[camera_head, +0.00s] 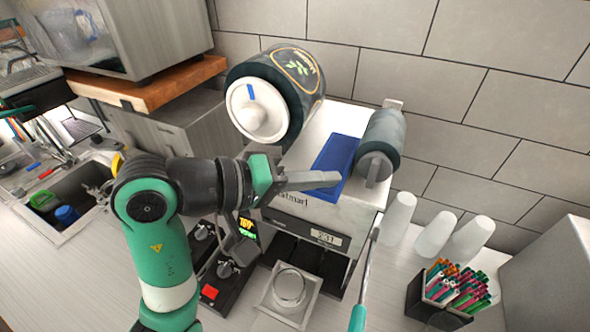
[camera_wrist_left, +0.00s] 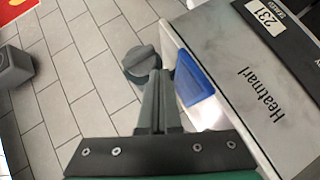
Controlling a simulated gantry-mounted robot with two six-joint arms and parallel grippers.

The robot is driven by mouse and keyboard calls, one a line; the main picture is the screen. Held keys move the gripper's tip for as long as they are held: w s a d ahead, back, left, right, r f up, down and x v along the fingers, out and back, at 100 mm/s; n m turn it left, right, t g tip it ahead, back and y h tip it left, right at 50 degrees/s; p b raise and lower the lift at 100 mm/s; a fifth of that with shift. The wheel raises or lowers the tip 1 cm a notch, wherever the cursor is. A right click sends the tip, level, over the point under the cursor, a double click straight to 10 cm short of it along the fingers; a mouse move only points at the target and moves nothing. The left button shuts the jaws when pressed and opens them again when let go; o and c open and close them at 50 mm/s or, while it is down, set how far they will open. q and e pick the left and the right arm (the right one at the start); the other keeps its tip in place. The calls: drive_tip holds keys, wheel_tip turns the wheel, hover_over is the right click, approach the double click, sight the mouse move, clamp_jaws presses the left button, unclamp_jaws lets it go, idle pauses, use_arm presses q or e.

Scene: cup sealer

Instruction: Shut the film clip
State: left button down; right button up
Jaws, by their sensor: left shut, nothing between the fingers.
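The cup sealer (camera_head: 345,215) stands against the tiled wall, with a blue flap (camera_head: 338,157) on its top that looks like the film clip. The flap lies between the large film roll (camera_head: 305,75) and the smaller dark roller (camera_head: 383,135). My left gripper (camera_head: 338,179) is shut and empty, with its fingertips at the near end of the flap. I cannot tell whether they touch. In the left wrist view, the shut fingers (camera_wrist_left: 157,82) point toward the grey roller end (camera_wrist_left: 141,64), just left of the blue flap (camera_wrist_left: 193,80). My right gripper is not in view.
A lever with a teal handle (camera_head: 357,318) rises at the sealer's right front. White cups (camera_head: 436,233) and a dark box of colored pens (camera_head: 440,298) stand to the right. A wooden shelf (camera_head: 150,85) and sink (camera_head: 60,195) are at left.

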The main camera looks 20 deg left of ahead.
use_arm(q)
drive_tip(key=shift+d+f+b, duration=0.45)
drive_tip(key=shift+d+f, duration=0.05)
drive_tip(key=shift+f, duration=0.1)
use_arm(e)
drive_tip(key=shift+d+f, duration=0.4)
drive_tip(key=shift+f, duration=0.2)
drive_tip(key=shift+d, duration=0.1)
use_arm(q)
drive_tip(key=s+r+p, duration=0.2)
drive_tip(key=s+r, duration=0.5)
drive_tip(key=r, duration=0.4)
drive_tip(key=shift+a, duration=0.2)
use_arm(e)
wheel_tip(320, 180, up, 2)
use_arm(q)
drive_tip(key=shift+s, duration=0.1)
